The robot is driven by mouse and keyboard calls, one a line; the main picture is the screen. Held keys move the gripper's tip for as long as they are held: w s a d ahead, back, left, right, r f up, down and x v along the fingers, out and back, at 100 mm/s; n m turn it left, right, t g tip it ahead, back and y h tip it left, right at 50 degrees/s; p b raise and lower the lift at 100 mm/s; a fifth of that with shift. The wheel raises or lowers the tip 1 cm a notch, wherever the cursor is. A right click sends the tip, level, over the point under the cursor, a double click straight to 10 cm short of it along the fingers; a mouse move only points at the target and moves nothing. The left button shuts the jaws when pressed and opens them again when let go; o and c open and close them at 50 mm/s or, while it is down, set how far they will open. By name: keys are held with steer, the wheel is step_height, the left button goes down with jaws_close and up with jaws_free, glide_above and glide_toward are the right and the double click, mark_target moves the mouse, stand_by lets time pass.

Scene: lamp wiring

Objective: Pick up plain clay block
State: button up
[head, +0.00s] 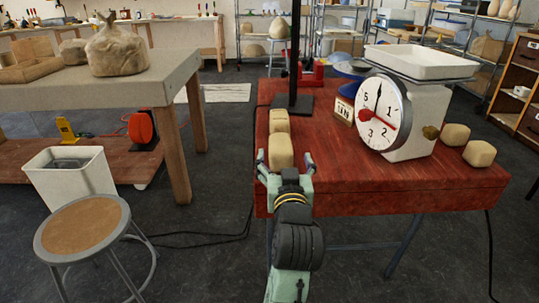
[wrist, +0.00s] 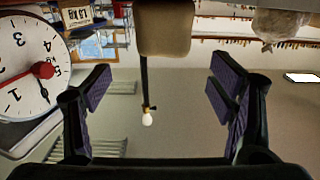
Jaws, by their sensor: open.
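Two plain tan clay blocks stand in a row at the left of the red table: a near one (head: 281,154) and a far one (head: 279,121). My gripper (head: 285,163) is open at the table's front edge, just short of the near block. In the wrist view, its two purple-padded fingers (wrist: 162,95) are spread apart with nothing between them. A tan block (wrist: 164,28) shows at the top middle there, beyond the fingers. Two more tan blocks, one (head: 456,135) behind the other (head: 480,153), lie at the table's right side.
A white scale (head: 418,112) with a round dial stands on the red table (head: 370,177), right of my gripper. A black post (head: 293,103) rises behind the left blocks. A stool (head: 82,225) and bin (head: 70,172) stand left.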

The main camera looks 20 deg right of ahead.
mark_target(280, 141)
steer(key=x, duration=0.4)
steer(key=shift+a, duration=0.1)
steer(key=shift+f+p+x, duration=0.1)
steer(key=shift+p+x, duration=0.35)
steer(key=shift+x, duration=0.9)
steer(key=shift+f+p+x, duration=0.15)
steer(key=shift+p+x, duration=0.25)
steer(key=shift+x, duration=0.95)
steer(key=shift+a, duration=0.1)
steer(key=c, duration=1.7)
steer(key=shift+r, duration=0.15)
steer(key=shift+c, duration=0.6)
